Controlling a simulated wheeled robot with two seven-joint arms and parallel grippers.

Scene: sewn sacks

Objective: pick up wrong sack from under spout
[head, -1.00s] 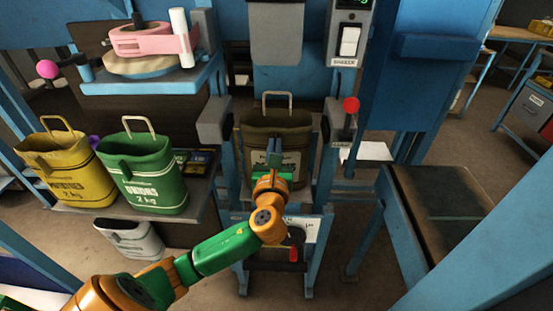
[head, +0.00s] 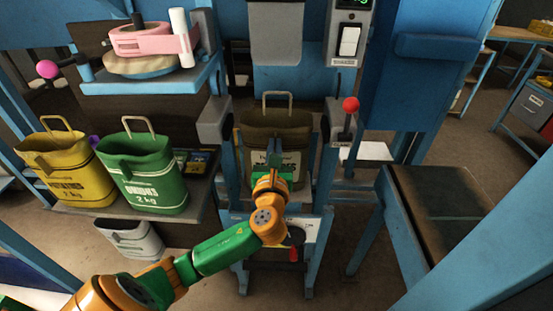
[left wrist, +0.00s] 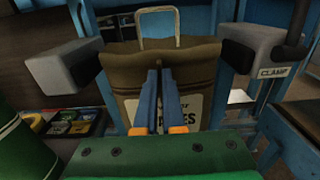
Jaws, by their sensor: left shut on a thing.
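A brown sack (head: 290,135) with a pale label and a wire handle stands upright under the grey spout (head: 275,32). It also fills the middle of the left wrist view (left wrist: 192,72). My left gripper (head: 262,160) is at the front of the sack. In the left wrist view its two blue fingers (left wrist: 160,95) are close together against the sack's front, shut on the sack's cloth. They hide part of the label. The grey clamp pads (left wrist: 62,73) and (left wrist: 250,45) stand at either side of the sack, apart from it. My right gripper is not in view.
A yellow sack (head: 68,170) and a green onions sack (head: 150,175) stand on a shelf at left. A red-knobbed clamp lever (head: 350,106) is right of the sack. A dark-topped blue table (head: 440,205) is at right. A white bin (head: 130,238) sits below the shelf.

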